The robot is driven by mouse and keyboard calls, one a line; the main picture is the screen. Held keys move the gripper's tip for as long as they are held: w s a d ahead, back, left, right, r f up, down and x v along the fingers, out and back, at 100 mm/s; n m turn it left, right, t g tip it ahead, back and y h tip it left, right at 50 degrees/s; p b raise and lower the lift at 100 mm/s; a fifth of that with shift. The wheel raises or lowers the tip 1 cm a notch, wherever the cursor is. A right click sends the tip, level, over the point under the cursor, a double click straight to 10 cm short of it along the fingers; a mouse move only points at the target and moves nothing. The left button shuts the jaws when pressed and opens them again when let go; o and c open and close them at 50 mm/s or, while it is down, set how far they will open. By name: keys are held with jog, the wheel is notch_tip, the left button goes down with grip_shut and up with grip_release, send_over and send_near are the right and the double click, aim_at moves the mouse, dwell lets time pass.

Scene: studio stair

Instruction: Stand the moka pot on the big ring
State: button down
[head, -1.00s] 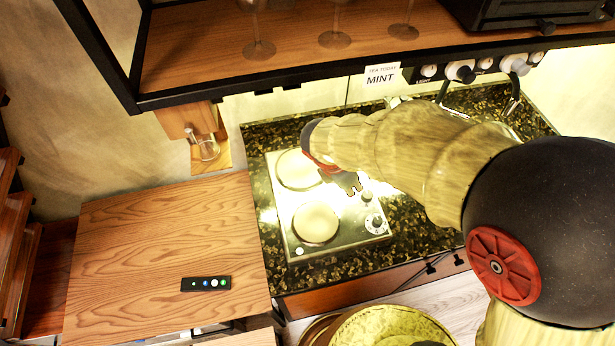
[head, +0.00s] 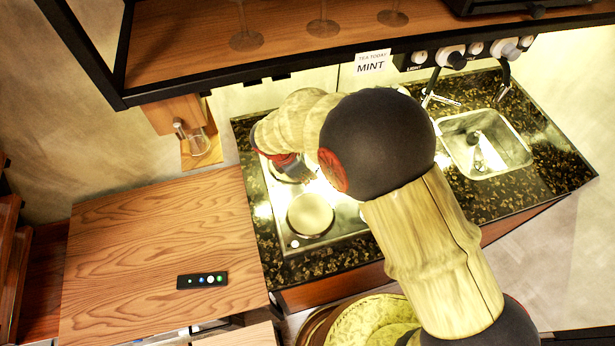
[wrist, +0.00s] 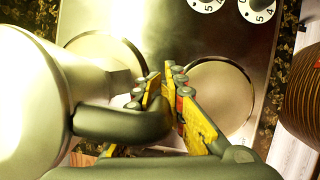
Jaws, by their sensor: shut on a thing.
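The moka pot (wrist: 30,85) fills the left of the wrist view, pale and metallic, with a dark handle (wrist: 120,122). My gripper (wrist: 168,98) is shut on that handle. In the head view my gripper (head: 292,168) is over the back of the hob, and my arm hides the pot. The hob has two round rings. The back ring (wrist: 100,60) is partly covered by the pot in the wrist view; the front ring (wrist: 222,95) is bare, also in the head view (head: 311,214). Whether the pot touches the back ring I cannot tell. The rings look close in size.
Hob knobs (wrist: 258,10) lie along one side. A sink (head: 485,140) is right of the hob. A shelf (head: 280,30) with glasses overhangs the back. A wooden counter (head: 150,240) with a small black remote (head: 202,280) is left. A glass jar (head: 197,140) stands near the wall.

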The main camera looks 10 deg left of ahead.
jog(key=shift+f, duration=0.9)
jog(key=c, duration=1.8)
grip_release()
jog(key=v, duration=1.2)
jog(key=shift+p, duration=0.3)
